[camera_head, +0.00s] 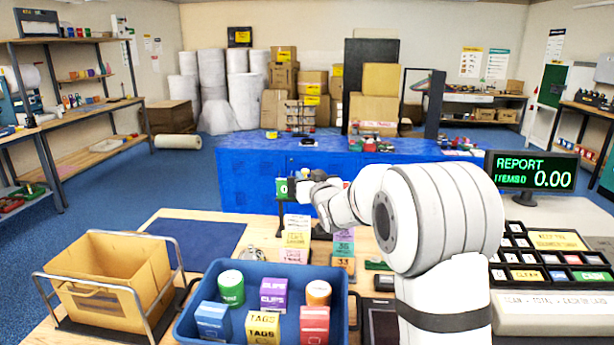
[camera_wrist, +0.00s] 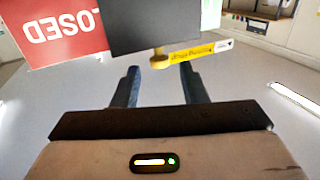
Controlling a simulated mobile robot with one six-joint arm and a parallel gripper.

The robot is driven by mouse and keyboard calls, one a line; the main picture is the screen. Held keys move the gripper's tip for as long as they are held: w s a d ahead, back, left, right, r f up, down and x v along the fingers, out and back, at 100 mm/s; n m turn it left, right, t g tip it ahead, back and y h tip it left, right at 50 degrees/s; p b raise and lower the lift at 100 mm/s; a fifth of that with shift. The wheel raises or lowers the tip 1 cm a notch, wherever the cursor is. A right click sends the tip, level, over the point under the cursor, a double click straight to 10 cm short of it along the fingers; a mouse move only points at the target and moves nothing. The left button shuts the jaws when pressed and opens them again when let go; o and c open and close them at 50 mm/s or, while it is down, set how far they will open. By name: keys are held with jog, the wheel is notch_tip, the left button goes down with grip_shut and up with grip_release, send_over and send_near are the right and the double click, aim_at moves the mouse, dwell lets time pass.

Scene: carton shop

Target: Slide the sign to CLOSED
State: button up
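I cannot tell whether the knob is fully between the fingertips.
A blue tray (camera_head: 263,337) with tubs and boxes stands on the front counter. A carton in a wire holder (camera_head: 103,288) is at left. A register with keys (camera_head: 548,300) and a display (camera_head: 531,171) are at right. A blue mat (camera_head: 200,240) is bare.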

jog(key=v, duration=0.3)
jog(key=shift+s+d, duration=0.1)
jog(key=shift+s, duration=0.1)
